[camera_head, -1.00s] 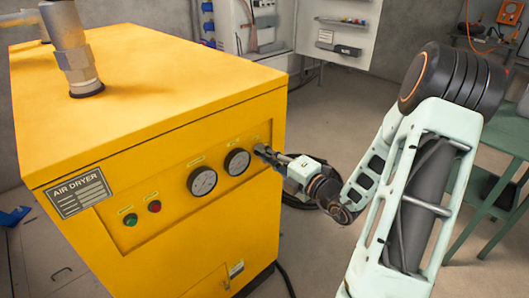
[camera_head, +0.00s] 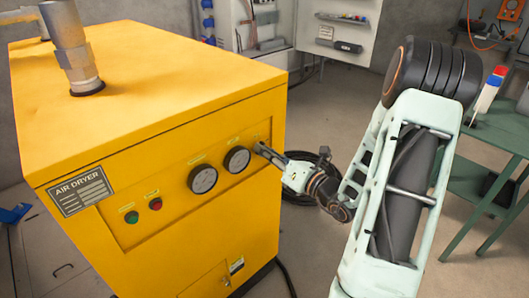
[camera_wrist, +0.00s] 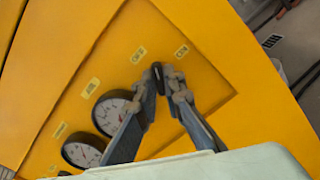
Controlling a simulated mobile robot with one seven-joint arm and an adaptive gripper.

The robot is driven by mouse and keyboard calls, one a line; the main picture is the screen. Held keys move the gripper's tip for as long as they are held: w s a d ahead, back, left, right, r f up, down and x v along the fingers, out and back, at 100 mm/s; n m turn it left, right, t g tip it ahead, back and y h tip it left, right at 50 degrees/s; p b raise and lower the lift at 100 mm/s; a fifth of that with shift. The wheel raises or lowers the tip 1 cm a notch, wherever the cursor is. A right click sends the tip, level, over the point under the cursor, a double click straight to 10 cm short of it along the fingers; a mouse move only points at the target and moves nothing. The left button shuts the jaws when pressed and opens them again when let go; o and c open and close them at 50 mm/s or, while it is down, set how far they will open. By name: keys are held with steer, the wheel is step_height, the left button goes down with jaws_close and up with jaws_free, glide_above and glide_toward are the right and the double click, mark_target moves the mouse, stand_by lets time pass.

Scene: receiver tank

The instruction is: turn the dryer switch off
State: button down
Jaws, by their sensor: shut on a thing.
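The yellow air dryer (camera_head: 200,220) stands at the left in the head view, its front panel facing me. The dryer switch is a small dark knob (camera_wrist: 157,70) at the panel's right end, past the gauges. My gripper (camera_wrist: 166,83) is shut on this knob, with a finger on each side. In the head view my gripper (camera_head: 262,150) reaches the panel from the right and hides the switch. Two small yellow labels (camera_wrist: 181,51) sit near the knob.
Two round gauges (camera_head: 203,179) sit left of my gripper. A green button (camera_head: 131,217) and a red button (camera_head: 155,204) are further left. A green table (camera_head: 485,160) stands at the right. A coiled black hose lies on the floor behind my wrist.

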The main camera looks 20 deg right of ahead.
steer(key=shift+n+b, duration=1.5)
steer(key=shift+n, duration=1.7)
steer(key=c, duration=2)
jaws_free()
steer(key=shift+c, duration=0.2)
steer(key=v, duration=1.2)
